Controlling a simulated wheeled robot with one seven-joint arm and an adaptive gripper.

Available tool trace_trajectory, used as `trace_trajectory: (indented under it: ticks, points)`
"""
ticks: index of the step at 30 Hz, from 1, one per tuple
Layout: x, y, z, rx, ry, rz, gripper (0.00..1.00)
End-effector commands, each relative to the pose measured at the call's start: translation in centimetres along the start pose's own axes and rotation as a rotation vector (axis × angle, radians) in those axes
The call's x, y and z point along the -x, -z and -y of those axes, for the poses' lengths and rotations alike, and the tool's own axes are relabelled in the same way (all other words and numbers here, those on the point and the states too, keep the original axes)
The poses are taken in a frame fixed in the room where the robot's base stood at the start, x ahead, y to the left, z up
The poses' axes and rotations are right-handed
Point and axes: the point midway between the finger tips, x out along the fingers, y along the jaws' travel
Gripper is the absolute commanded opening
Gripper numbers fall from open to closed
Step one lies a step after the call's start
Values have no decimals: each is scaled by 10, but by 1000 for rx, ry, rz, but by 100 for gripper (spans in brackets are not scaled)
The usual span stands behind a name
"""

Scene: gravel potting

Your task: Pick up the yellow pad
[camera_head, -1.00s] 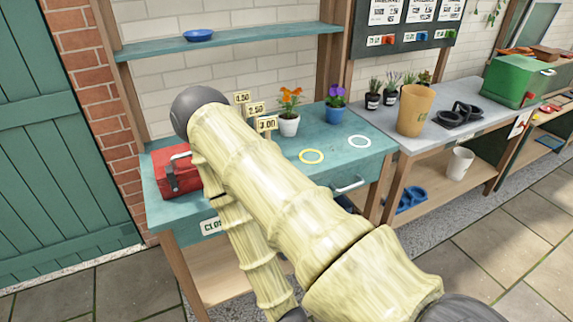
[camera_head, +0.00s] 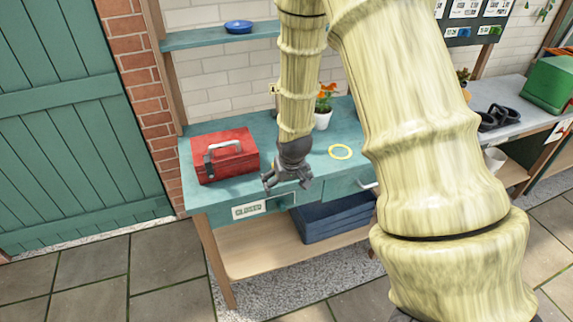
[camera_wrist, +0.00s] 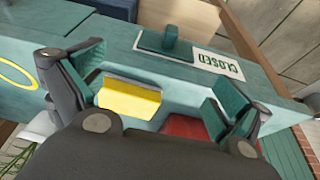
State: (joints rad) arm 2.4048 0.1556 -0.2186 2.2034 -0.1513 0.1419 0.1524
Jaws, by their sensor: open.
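The yellow pad (camera_wrist: 130,100) lies on the teal bench (camera_wrist: 125,68) in the wrist view, in the gap between my two fingers and closer to the left one. I cannot tell whether that finger touches it. My gripper (camera_wrist: 158,76) is open, with nothing held between its teal-lined fingers. In the head view my gripper (camera_head: 288,182) points down at the front edge of the bench, right of the red toolbox (camera_head: 226,158). The pad does not show in the head view.
A yellow ring (camera_head: 341,152) lies on the bench right of my gripper. A potted orange flower (camera_head: 323,108) stands behind it. A CLOSED sign (camera_head: 249,210) is on the bench front. A blue crate (camera_head: 335,222) sits on the lower shelf.

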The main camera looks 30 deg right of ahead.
Motion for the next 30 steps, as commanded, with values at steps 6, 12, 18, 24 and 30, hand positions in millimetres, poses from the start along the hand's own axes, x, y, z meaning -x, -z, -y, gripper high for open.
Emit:
trace_trajectory:
  ticks: [6, 12, 18, 24, 30]
  points:
    - [60, 58, -20, -42, -6, -50, 100]
    - [76, 74, -27, -57, -8, -62, 100]
    - [61, 75, -28, -58, -8, -61, 100]
    - [41, 77, -28, -58, -9, -62, 100]
    - [26, 77, -28, -57, -9, -62, 100]
